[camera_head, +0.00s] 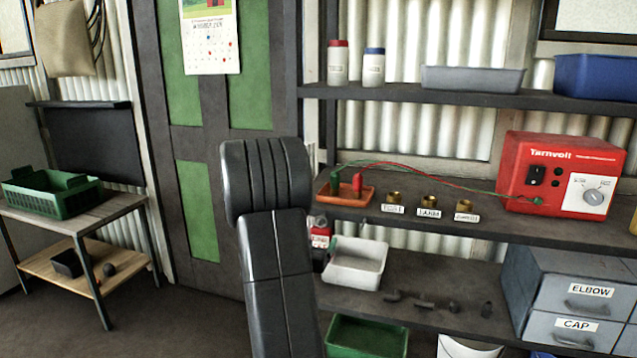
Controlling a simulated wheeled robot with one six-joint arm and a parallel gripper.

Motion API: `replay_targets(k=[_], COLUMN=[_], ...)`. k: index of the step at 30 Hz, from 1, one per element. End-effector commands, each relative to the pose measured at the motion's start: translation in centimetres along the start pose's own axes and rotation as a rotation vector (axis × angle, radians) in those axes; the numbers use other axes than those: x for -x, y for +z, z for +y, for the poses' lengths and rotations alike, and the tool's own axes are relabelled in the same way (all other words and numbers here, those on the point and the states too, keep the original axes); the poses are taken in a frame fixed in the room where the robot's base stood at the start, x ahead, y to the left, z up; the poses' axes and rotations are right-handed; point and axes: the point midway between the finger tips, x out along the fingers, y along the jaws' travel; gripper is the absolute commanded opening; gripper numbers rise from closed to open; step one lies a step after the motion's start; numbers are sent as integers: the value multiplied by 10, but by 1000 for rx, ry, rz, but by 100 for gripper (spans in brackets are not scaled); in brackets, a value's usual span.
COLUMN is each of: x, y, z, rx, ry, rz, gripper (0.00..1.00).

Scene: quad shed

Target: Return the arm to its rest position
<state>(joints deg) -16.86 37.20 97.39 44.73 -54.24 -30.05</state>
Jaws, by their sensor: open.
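My arm (275,280) rises from the bottom edge near the middle of the head view. Its dark links end in a thick ribbed block (265,178) at the top, in front of the green and grey door. My gripper is not visible; I cannot see its fingers anywhere in this view. No object is seen held by the visible part of the arm.
Right of my arm stands a dark shelf unit (450,225). It bears a red Tarnvoll box (528,150), an orange tray (345,196) with red and green clips, and a white bin (355,264). At left, a table (95,208) holds a green basket (50,194).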

Motion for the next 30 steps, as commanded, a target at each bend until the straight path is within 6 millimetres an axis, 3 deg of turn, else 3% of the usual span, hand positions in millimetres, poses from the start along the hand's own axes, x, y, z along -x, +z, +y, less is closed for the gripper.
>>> replay_targets(k=[3,10,18,30], x=[-25,-60,-47,-51], y=[1,0,-9,-4], z=[1,1,0,0], rx=[-1,0,1,0], ry=[3,1,-1,0], rz=[0,0,-1,-1], gripper=[81,81,81,81])
